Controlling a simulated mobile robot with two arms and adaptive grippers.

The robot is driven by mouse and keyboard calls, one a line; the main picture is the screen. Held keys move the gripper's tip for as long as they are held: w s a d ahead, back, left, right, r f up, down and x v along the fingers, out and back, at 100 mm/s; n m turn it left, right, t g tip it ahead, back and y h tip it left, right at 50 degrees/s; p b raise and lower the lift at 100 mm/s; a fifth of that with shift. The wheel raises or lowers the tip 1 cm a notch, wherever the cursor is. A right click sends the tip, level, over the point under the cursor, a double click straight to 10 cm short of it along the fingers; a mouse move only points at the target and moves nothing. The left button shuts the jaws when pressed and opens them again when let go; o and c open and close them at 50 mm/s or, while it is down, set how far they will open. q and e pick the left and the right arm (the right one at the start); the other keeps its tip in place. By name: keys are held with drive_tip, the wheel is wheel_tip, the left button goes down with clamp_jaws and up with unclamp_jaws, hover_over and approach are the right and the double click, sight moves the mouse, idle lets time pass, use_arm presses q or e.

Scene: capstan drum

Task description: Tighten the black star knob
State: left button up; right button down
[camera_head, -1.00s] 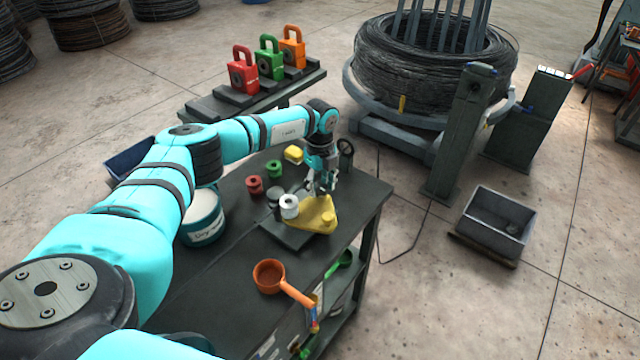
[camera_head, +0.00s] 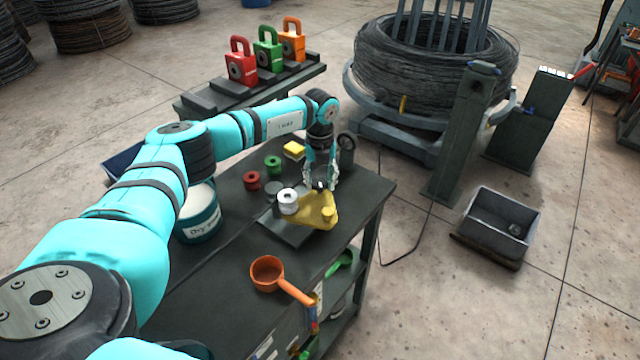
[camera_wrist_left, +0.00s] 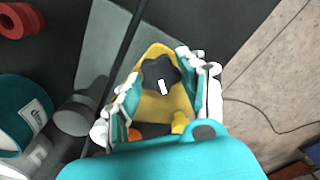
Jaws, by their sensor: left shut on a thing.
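The black star knob (camera_wrist_left: 158,72) with a white mark on top shows in the left wrist view, on a yellow base piece (camera_wrist_left: 178,104). My left gripper (camera_wrist_left: 158,78) has one finger on each side of the knob and is shut on it, pointing down. In the head view my left gripper (camera_head: 321,183) is over the back of the yellow base piece (camera_head: 318,212), and its fingers mostly hide the knob there. The yellow piece sits on a dark plate on the workbench (camera_head: 215,270). My right gripper is not in view.
A white spool (camera_head: 288,200) stands just left of the yellow piece. Red (camera_head: 252,180) and green (camera_head: 273,164) spools, a yellow block (camera_head: 294,149) and a teal tub (camera_head: 198,215) are on the bench. An orange pan (camera_head: 266,272) lies at the front.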

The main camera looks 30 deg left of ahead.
use_arm(q)
drive_tip(key=m+b, duration=0.2)
drive_tip(key=m, duration=0.1)
drive_tip(key=shift+f+m, duration=0.1)
drive_tip(key=shift+m, duration=0.3)
drive_tip(key=m+b, duration=0.2)
drive_tip(key=m, duration=0.1)
drive_tip(key=shift+m, duration=0.3)
drive_tip(key=m+b, duration=0.1)
drive_tip(key=m, duration=0.1)
drive_tip(key=shift+m+b, duration=0.3)
drive_tip(key=shift+m, duration=0.1)
drive_tip(key=m+b, duration=0.1)
drive_tip(key=m, duration=0.2)
drive_tip(key=shift+m+b, duration=0.3)
drive_tip(key=m+b, duration=0.1)
drive_tip(key=m, duration=0.2)
drive_tip(key=shift+m, duration=0.3)
drive_tip(key=m+b, duration=0.1)
drive_tip(key=m, duration=0.2)
drive_tip(key=shift+m, duration=0.3)
drive_tip(key=m+b, duration=0.1)
drive_tip(key=m, duration=0.5)
drive_tip(key=shift+r, duration=0.2)
